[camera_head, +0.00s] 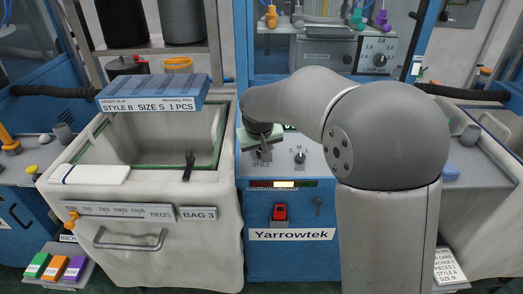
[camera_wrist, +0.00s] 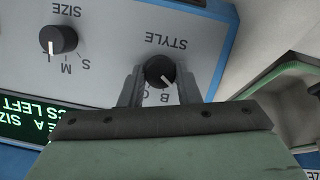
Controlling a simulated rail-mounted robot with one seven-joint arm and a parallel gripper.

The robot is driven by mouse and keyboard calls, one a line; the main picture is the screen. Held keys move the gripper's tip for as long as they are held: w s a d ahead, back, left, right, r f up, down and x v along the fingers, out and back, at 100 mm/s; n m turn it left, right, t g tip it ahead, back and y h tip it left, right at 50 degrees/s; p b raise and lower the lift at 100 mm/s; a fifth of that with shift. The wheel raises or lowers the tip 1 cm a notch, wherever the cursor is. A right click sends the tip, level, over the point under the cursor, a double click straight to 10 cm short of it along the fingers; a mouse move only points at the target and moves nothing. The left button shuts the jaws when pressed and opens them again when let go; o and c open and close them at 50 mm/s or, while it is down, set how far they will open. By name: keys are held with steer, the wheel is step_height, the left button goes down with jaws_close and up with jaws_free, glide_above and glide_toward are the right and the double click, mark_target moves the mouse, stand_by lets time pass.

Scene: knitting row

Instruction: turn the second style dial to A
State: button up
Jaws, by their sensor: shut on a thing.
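The style dial is a black round knob with a white pointer line on the grey panel, marked STYLE; in the wrist view the dial (camera_wrist: 159,69) sits between my fingers. My gripper (camera_wrist: 158,88) is shut on it, one finger on each side. In that upside-down view the pointer slants to the lower right; letters below the dial are partly hidden, so I cannot tell which one it meets. In the head view my gripper (camera_head: 263,153) covers most of the dial above the STYLE label. A green display (camera_wrist: 28,122) partly reads "E A SIZE" and "CS LEFT".
The size dial (camera_head: 300,157) with its S, M and L marks is beside the style dial. Below are a red switch (camera_head: 280,212) and the Yarrowtek label (camera_head: 292,234). A white bin (camera_head: 150,215) stands at left under an order slip board (camera_head: 153,94) reading STYLE B SIZE S.

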steer(key=shift+n, duration=0.5)
steer(key=o, duration=1)
steer(key=shift+c, duration=0.2)
steer(key=shift+r, duration=0.15)
steer(key=v, duration=1.7)
steer(key=shift+a, duration=0.2)
steer(key=shift+s+r, duration=0.1)
